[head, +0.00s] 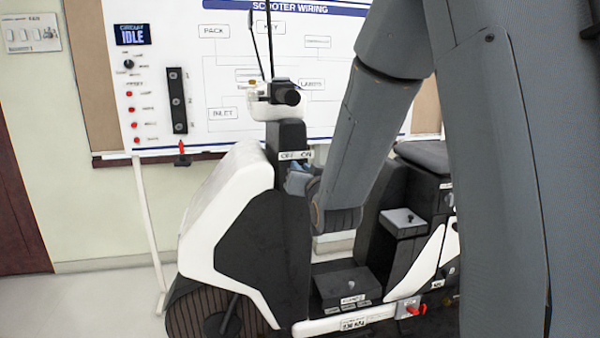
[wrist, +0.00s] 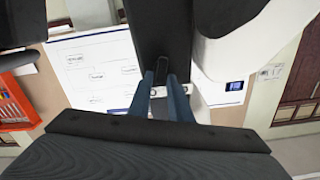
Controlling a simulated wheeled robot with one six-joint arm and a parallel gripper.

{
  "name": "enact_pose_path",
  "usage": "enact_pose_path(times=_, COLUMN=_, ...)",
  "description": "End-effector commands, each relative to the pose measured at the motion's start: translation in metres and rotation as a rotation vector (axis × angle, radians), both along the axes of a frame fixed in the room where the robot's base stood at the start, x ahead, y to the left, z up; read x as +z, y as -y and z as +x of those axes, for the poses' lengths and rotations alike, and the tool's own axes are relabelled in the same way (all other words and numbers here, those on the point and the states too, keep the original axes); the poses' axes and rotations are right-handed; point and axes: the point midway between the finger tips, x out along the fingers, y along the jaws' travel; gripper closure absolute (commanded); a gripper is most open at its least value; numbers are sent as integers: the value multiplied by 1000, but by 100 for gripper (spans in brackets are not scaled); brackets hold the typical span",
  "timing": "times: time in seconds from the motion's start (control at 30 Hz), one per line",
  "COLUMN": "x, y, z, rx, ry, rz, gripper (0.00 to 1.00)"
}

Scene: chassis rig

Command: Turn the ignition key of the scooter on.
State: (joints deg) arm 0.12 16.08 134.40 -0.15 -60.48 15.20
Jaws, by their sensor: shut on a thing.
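The white and black scooter (head: 222,205) stands upright in the head view. Its dark steering column (head: 287,135) carries a small white OFF/ON label (head: 303,155). My gripper (head: 297,180) is at the column just below that label, partly hidden by my own arm. In the wrist view its two blue fingers (wrist: 164,85) reach the dark column and close around a small dark piece, which looks like the ignition key (wrist: 162,105). The white label plate (wrist: 158,91) shows beside it. The key is hidden in the head view, and its angle cannot be told.
A wiring board (head: 225,60) stands behind the scooter, with a display reading IDLE (head: 133,34). The handlebar grip (head: 286,96) is above my gripper. The scooter's seat (head: 425,155) and a box on its footboard (head: 345,285) lie close to my arm. Floor at left is clear.

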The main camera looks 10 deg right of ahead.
Motion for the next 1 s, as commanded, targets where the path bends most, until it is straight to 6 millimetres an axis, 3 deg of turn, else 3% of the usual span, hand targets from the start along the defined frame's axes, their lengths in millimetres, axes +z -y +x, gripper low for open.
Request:
enact_pose_path(times=0.6, x=-6, y=8, z=0, rx=0, ry=1, rz=558, gripper=100)
enact_pose_path(times=1.0, x=-8, y=11, z=0, rx=0, ry=0, rz=761, gripper=100)
